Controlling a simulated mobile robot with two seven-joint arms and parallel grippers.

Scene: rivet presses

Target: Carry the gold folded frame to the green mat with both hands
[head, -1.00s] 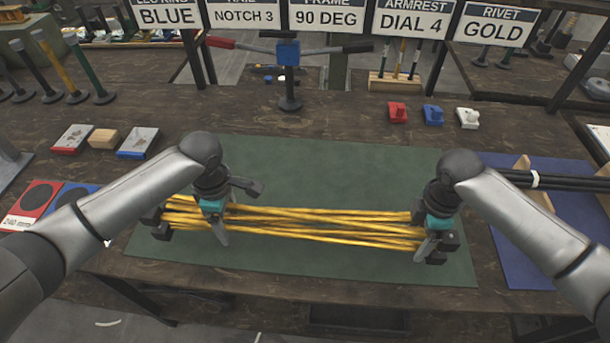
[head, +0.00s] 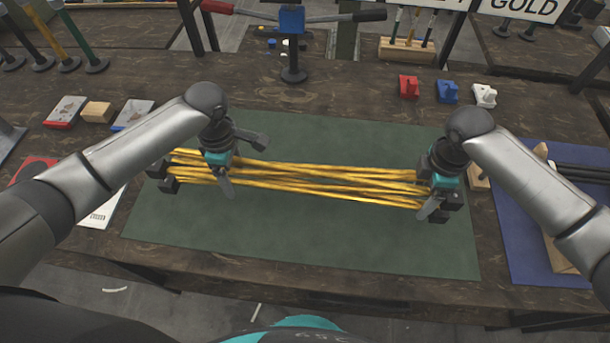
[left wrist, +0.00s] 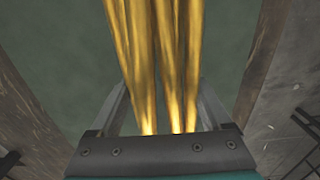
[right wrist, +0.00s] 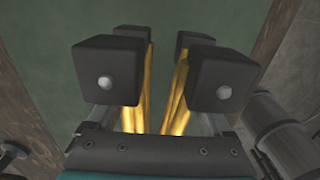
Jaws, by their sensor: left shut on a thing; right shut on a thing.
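The gold folded frame (head: 310,185) is a bundle of long gold tubes with dark block ends, lying left to right over the green mat (head: 300,240). My left gripper (head: 226,178) is shut on it near its left end. My right gripper (head: 432,200) is shut on it at its right end, by the dark blocks. The gold tubes show between the fingers in the left wrist view (left wrist: 155,60) and behind dark blocks in the right wrist view (right wrist: 145,95). The frame looks roughly level; I cannot tell whether it touches the mat.
A blue mat (head: 510,230) with black tubes and wooden holders lies right of the green mat. Red (head: 409,86), blue (head: 447,91) and white (head: 484,95) small parts stand behind. A post with a blue head (head: 291,20) stands at the back. Small blocks lie at left.

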